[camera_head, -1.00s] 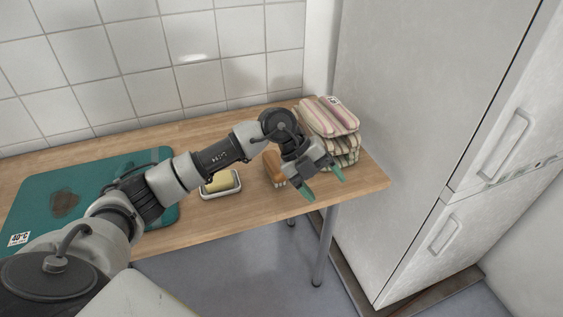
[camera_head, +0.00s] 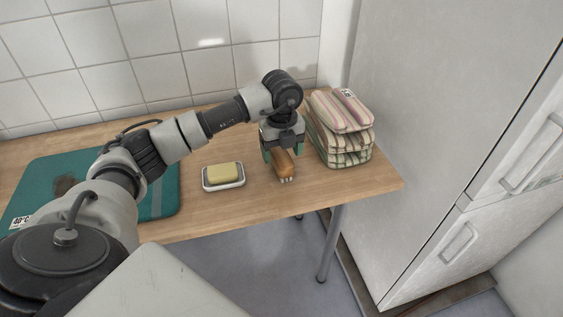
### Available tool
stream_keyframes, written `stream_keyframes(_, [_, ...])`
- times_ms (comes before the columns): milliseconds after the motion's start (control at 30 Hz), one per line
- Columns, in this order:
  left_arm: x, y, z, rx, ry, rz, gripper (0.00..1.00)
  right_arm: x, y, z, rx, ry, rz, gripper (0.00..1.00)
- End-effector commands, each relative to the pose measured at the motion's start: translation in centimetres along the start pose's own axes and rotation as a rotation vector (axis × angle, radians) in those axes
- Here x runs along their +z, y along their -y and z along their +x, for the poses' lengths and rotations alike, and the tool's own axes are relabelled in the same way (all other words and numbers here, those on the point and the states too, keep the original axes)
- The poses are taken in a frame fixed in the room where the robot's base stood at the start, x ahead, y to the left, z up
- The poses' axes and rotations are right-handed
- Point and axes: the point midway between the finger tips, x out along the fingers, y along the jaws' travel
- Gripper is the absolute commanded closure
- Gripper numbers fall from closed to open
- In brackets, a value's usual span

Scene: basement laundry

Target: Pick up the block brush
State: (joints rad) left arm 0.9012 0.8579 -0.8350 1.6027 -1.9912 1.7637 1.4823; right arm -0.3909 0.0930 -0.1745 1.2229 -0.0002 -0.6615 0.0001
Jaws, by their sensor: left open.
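The block brush (camera_head: 284,166) has a brown wooden back and pale bristles. It lies on the wooden table in front of the folded striped cloths. My left gripper (camera_head: 283,153) is directly over it, pointing down. Its green-tipped fingers are open, one to the left of the brush and one towards its right side. The gripper hides the brush's far end. I cannot tell whether the fingers touch it. My right gripper is not in view.
A yellow soap bar (camera_head: 225,172) sits in a white dish (camera_head: 223,185) left of the brush. Folded striped cloths (camera_head: 342,135) are stacked close on the right. A teal mat (camera_head: 158,202) lies at left. A tall white fridge (camera_head: 430,110) stands beyond the table's right edge.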

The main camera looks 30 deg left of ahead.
Motion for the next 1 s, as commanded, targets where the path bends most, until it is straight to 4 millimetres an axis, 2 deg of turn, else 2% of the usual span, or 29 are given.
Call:
stream_keyframes(200, [0.1,-0.1,3.4,0.001,-0.002,0.000,0.28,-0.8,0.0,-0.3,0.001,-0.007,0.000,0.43])
stream_keyframes(467, [0.1,0.0,3.9,-0.002,0.000,0.001,0.28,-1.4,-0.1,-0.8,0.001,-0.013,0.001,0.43])
stream_keyframes(800, [0.1,0.0,3.8,-0.002,0.000,0.001,0.80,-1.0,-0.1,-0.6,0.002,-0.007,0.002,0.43])
stream_keyframes(833, [0.1,0.0,3.8,-0.002,0.000,0.001,0.83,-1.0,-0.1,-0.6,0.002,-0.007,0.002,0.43])
stream_keyframes(1000, [0.1,0.0,3.8,-0.002,0.000,0.001,0.83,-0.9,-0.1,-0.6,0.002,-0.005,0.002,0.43])
